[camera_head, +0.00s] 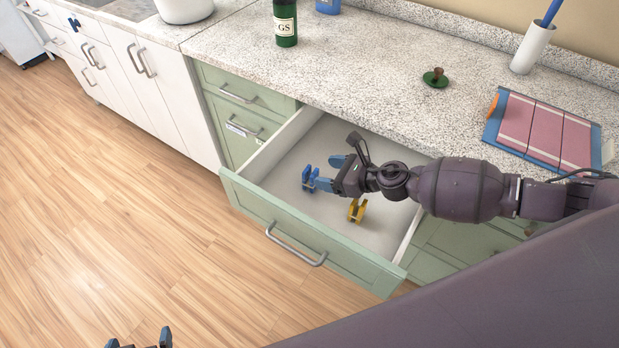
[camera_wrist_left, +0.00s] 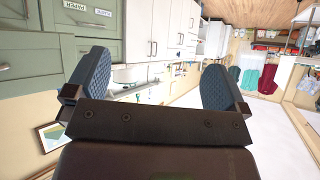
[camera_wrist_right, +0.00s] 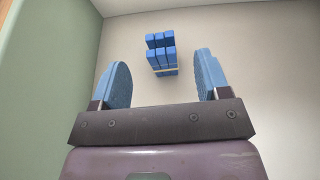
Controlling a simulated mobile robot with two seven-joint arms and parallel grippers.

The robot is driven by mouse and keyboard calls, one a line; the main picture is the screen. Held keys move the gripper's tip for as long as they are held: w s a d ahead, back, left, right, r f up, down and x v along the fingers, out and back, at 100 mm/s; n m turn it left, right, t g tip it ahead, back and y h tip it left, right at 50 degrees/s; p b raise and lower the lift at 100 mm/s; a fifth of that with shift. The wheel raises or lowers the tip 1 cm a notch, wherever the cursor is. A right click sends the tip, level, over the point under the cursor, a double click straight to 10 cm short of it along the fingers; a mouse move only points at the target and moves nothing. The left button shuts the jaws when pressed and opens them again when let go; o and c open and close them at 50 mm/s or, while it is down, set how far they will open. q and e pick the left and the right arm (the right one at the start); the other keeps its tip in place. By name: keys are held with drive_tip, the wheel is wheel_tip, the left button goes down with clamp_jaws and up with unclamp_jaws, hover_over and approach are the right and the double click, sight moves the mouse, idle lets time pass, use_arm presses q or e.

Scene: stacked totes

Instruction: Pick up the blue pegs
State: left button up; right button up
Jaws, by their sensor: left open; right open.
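The blue pegs (camera_head: 309,180) sit together on the floor of an open drawer (camera_head: 314,242), near its front left. In the right wrist view the blue pegs (camera_wrist_right: 160,42) show as a stacked bundle with a thin yellowish strip, ahead of and between the fingertips. My right gripper (camera_head: 331,173) is open and empty, reaching into the drawer just right of the blue pegs, apart from them. My left gripper (camera_head: 139,341) is open and empty at the bottom edge of the head view, over the wooden floor, away from the drawer.
Yellow pegs (camera_head: 357,210) lie in the drawer, right of the blue ones. The drawer walls surround my right gripper. The floor at left is clear.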

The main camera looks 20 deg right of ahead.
sight(309, 170)
drive_tip(key=x, duration=0.6)
drive_tip(key=shift+b, duration=0.3)
drive_tip(key=shift+w+a+f, duration=0.1)
drive_tip(key=shift+w, duration=0.05)
drive_tip(key=shift+c, duration=0.4)
